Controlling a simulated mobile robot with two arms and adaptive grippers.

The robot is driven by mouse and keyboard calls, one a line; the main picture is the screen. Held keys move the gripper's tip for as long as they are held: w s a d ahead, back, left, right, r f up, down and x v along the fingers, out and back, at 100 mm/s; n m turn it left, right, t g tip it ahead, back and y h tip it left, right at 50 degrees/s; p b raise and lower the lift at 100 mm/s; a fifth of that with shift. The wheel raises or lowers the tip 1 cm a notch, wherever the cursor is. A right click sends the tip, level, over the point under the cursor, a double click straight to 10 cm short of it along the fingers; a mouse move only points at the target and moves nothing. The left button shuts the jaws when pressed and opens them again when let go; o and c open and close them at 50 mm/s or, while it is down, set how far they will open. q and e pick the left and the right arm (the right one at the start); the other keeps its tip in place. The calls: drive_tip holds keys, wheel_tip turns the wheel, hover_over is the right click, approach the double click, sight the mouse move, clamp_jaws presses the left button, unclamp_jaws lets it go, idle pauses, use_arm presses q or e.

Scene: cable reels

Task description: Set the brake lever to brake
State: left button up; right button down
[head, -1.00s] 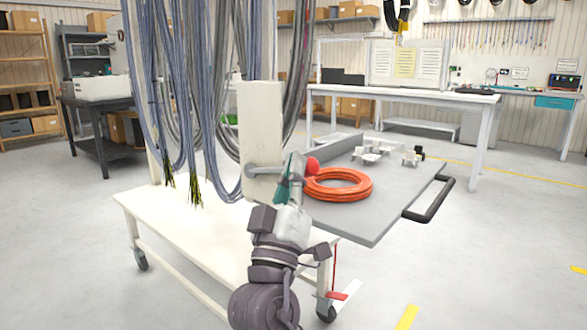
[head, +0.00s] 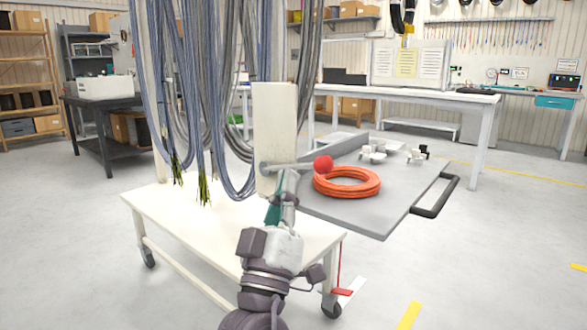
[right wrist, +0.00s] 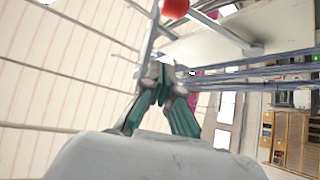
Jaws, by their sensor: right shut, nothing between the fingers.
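The brake lever (head: 295,167) is a grey rod with a red ball knob (head: 323,163). It sticks out to the right, nearly level, from a pivot low on the upright cream post (head: 275,130) of the cable trolley. My right gripper (head: 284,190), with teal fingers, is shut and empty, just below the lever. In the right wrist view the closed fingertips (right wrist: 163,78) are close to the lever rod (right wrist: 149,42), with the red knob (right wrist: 174,7) at the top edge. I cannot tell whether they touch the rod. My left gripper is out of view.
The trolley's white deck (head: 195,235) is on the left, with hanging cable bundles (head: 215,90) above. A grey tray (head: 375,215) with an orange cable coil (head: 347,182) and small white parts is right of the lever. A white workbench (head: 420,92) stands behind.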

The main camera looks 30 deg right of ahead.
drive_tip(key=shift+v, duration=1.65)
drive_tip(key=shift+w, duration=0.1)
